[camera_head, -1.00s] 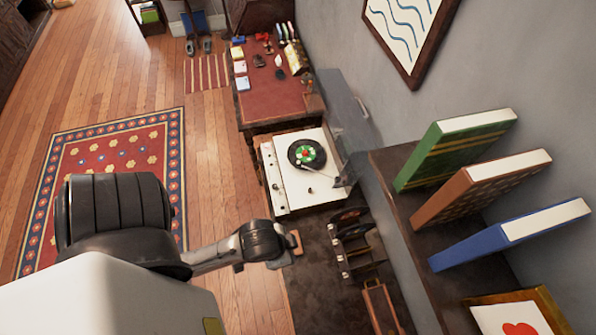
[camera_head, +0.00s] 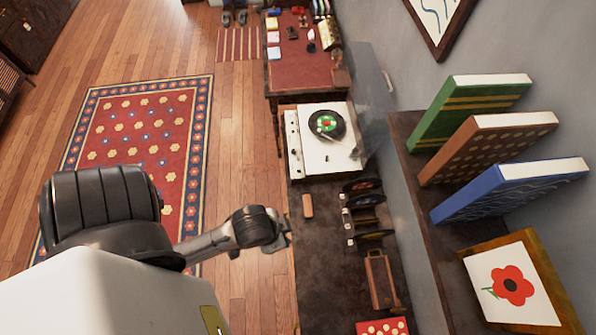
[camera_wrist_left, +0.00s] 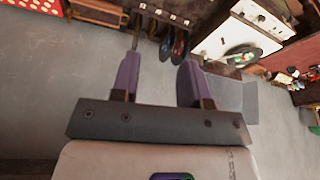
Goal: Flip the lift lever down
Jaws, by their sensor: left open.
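The white record player (camera_head: 309,151) stands on the long dark cabinet by the wall, its clear lid raised. A black record with a green label (camera_head: 326,124) lies on it, and the tonearm (camera_head: 341,148) is at its lower right. The lift lever is too small to make out. My left gripper (camera_head: 287,238) is at the cabinet's left edge, well short of the record player. In the left wrist view my left gripper (camera_wrist_left: 160,75) is open and empty, with the record player (camera_wrist_left: 232,32) at the upper right. My right gripper is not in view.
A small brown block (camera_head: 307,205) lies on the cabinet (camera_head: 318,250) near my left gripper. A record rack (camera_head: 364,208) and a brown case (camera_head: 381,280) stand to its right. A shelf with books (camera_head: 495,190) juts from the wall. Open floor lies left.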

